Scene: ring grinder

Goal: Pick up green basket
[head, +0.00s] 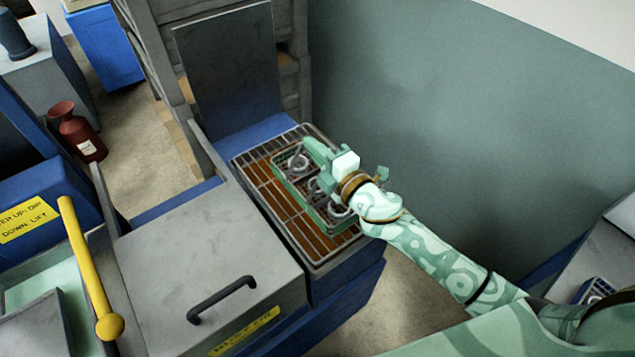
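The green basket (297,203) is a shallow rectangular frame with several grey metal rings (300,163) in it. It sits on a wire rack over a brown surface, in the middle of the head view. My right gripper (322,160) is over the upper right part of the basket, its arm coming in from the lower right. The gripper hides part of the basket's rim and some rings. Its fingertips are hard to make out against the basket, so I cannot tell whether they touch or grip it. My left gripper is not in view.
The wire rack (262,187) lies in a blue station with an upright grey panel (230,75) behind it. A grey lid with a black handle (222,298) is to the left. A yellow lever (88,265) and a red bottle (78,131) stand farther left. A green-grey wall is at right.

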